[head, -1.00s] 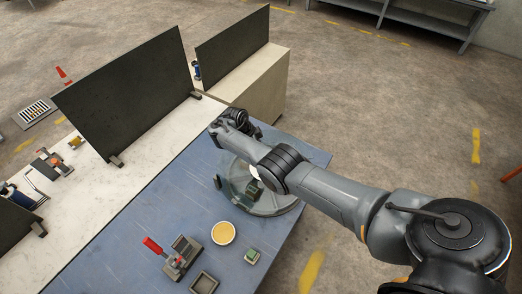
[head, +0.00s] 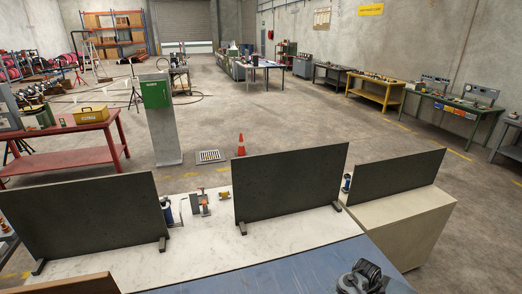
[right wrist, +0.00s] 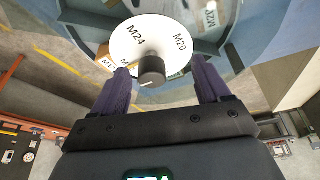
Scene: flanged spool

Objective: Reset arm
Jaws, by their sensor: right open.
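My right gripper (right wrist: 163,78) is open in the right wrist view, with two dark purple fingers spread apart. Between and beyond the fingertips is a dark round knob (right wrist: 151,71) on a white disc (right wrist: 135,38) marked M24 and M20. There is a visible gap on both sides of the knob, and nothing is gripped. In the head view only a dark part of my right arm (head: 362,277) shows at the bottom edge. My left gripper is in neither view.
A blue mat (head: 270,275) and white worktop (head: 185,240) lie in front. Upright dark panels (head: 290,182) stand along the back of the worktop. A small orange and grey fixture (head: 201,203) sits between two panels. Beyond are an orange cone (head: 241,146) and open floor.

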